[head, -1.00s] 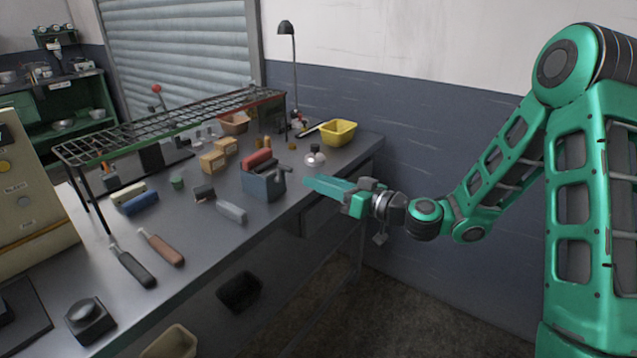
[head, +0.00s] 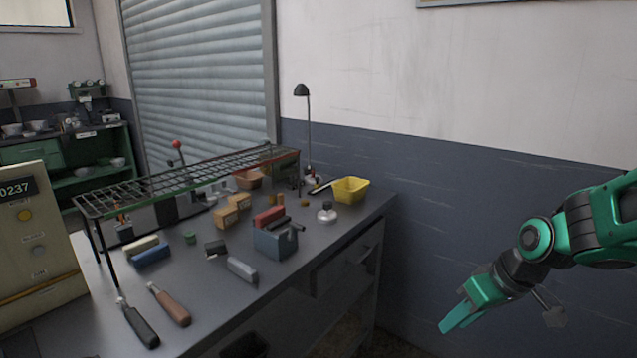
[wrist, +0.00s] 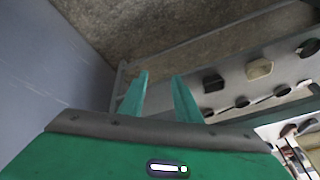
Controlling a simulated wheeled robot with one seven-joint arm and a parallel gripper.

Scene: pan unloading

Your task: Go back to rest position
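My gripper (head: 456,318) is at the right of the head view, off the bench's right end and apart from everything on it. Its green fingers point down and to the left. In the wrist view the two fingers (wrist: 160,95) stand apart with a clear gap and nothing between them, so it is open and empty. The metal workbench (head: 345,225) fills the left and middle of the head view.
On the bench are a yellow bin (head: 351,190), a blue-grey box (head: 275,243) with red blocks, a silver-lidded jar (head: 326,212), a wire rack (head: 180,180) and several tools. The wall right of the bench is clear.

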